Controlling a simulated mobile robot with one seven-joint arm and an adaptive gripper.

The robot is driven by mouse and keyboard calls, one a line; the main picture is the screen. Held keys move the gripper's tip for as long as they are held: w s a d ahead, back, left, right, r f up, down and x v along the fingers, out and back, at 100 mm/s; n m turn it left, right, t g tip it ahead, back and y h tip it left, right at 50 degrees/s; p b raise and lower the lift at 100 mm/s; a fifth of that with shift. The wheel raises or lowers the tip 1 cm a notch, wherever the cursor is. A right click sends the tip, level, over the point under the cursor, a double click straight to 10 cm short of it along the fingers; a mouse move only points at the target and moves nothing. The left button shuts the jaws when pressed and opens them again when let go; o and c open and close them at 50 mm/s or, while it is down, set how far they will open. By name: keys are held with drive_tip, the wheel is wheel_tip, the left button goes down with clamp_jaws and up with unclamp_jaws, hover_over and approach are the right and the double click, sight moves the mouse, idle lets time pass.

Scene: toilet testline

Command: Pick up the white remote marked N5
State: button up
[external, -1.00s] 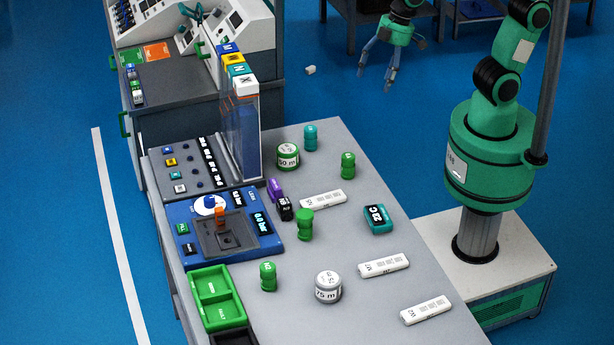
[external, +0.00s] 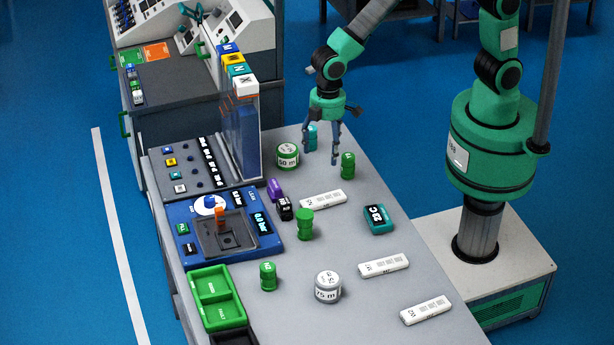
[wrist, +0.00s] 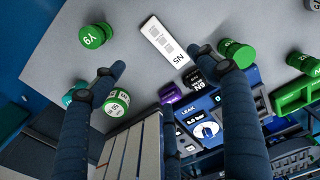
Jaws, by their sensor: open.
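The white remote marked N5 (wrist: 165,42) lies flat on the grey table, its label readable in the wrist view. In the external view this remote (external: 323,199) is near the table's middle, just beyond a green ribbed piece. My gripper (external: 322,158) is open and empty, fingers pointing down above the far part of the table, farther back than the remote. In the wrist view my gripper (wrist: 160,62) has its fingers spread, with the remote showing beyond and between the fingertips.
Two other white remotes (external: 384,265) (external: 426,310) lie nearer the front. A green ribbed piece (external: 305,224), black block (external: 285,209) and purple block (external: 275,188) are close to the N5 remote. A green-banded round tin (external: 288,156) and green piece (external: 348,165) stand near my fingers.

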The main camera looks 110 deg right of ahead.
drive_tip(key=f, duration=0.1)
drive_tip(key=w+f, duration=0.1)
drive_tip(key=shift+a+f, duration=0.25)
drive_tip(key=shift+f, duration=0.05)
drive_tip(key=shift+f, duration=0.1)
drive_tip(key=b, duration=0.2)
hover_over(321, 196)
drive_tip(key=shift+s+f, duration=0.15)
drive_tip(key=shift+f, duration=4.05)
drive_tip(key=shift+a+f+b, duration=0.1)
drive_tip(key=shift+f+b, duration=0.55)
drive_tip(key=shift+f, duration=1.95)
drive_tip(key=c, duration=1.3)
